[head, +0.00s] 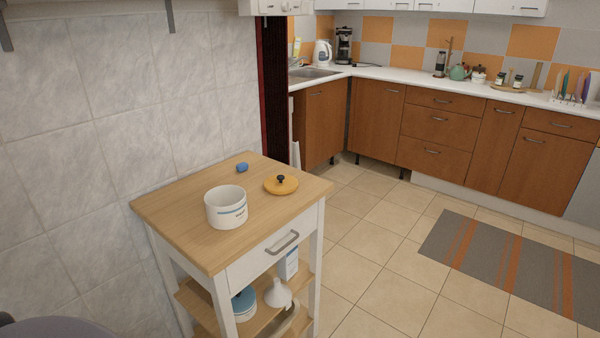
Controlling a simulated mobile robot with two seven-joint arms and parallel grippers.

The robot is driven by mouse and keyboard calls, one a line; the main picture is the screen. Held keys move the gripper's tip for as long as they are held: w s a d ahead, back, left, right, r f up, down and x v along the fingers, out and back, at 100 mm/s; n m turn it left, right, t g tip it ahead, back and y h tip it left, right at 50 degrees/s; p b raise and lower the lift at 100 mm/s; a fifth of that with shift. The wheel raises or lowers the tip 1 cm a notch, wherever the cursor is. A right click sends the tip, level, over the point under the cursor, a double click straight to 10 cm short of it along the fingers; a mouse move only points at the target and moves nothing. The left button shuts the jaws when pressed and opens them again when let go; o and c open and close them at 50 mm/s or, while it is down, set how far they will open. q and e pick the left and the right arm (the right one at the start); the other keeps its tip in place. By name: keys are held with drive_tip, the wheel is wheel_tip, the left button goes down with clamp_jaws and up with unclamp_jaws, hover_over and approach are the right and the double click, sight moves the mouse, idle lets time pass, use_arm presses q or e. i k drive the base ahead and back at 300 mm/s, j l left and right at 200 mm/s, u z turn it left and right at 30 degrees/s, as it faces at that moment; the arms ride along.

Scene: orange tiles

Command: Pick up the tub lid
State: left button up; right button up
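The tub lid (281,186) is a round orange-yellow disc with a dark knob on top. It lies flat on the wooden top of the kitchen cart (173,208), near its right back corner. The lid and the tub are apart. Neither of my grippers is in view.
A small blue object (242,167) lies near the cart's back edge. The cart has a drawer handle (283,243) and lower shelves with a funnel (278,293) and a blue-lidded pot (243,303). A tiled wall (80,130) borders the cart's left. Tiled floor (375,270) is clear to its right.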

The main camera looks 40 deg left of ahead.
sight(280, 184)
drive_tip(key=i, duration=2.45)
drive_tip(key=i+u, duration=0.25)
drive_tip(key=i, duration=0.2)
drive_tip(key=i+l+u, duration=0.25)
drive_tip(key=i, duration=0.15)
drive_tip(key=u, duration=2.65)
